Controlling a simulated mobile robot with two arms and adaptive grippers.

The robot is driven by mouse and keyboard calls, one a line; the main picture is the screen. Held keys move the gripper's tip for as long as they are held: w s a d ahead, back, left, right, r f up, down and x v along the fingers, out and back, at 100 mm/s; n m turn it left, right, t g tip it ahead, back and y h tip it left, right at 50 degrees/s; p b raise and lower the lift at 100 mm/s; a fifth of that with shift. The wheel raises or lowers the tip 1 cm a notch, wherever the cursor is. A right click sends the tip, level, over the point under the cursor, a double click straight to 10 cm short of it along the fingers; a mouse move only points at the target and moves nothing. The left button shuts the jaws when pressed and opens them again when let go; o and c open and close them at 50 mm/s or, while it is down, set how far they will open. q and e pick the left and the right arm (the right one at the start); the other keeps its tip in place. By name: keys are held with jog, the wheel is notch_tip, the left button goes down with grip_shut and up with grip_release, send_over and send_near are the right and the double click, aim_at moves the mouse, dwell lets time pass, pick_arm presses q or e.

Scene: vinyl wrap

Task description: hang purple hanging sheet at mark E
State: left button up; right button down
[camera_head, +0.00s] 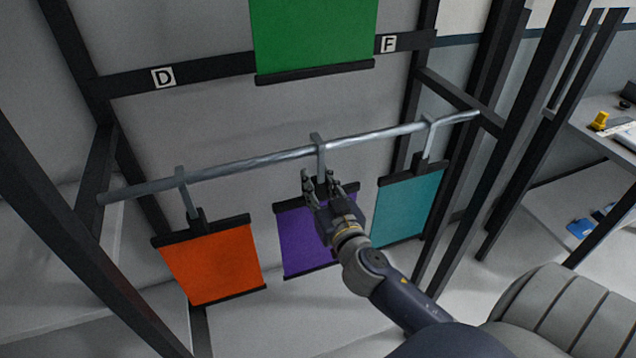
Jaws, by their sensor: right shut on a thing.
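The purple hanging sheet (301,240) hangs under the metal rail, between an orange and a teal sheet. Its hook (319,145) sits over the rail (255,161). My right gripper (328,180) is at the sheet's dark top bar and shut on it, below the hook. The gripper and wrist cover part of the sheet's right side. Mark E does not show; a green sheet (313,36) hangs on the dark crossbar between marks D (163,77) and F (388,43). My left gripper is not in view.
The orange sheet (213,262) hangs to the left and the teal sheet (407,206) close on the right. Dark frame posts stand on both sides. A workbench (600,125) with small items is at the far right.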

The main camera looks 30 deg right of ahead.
dwell(0.3)
jog(key=c, duration=1.2)
grip_release()
jog(key=shift+s+f, duration=0.1)
jog(key=shift+s+a, duration=0.1)
jog(key=shift+s, duration=0.15)
jog(key=v, duration=1.1)
jog(key=shift+s+a, duration=0.1)
jog(key=shift+s, duration=0.05)
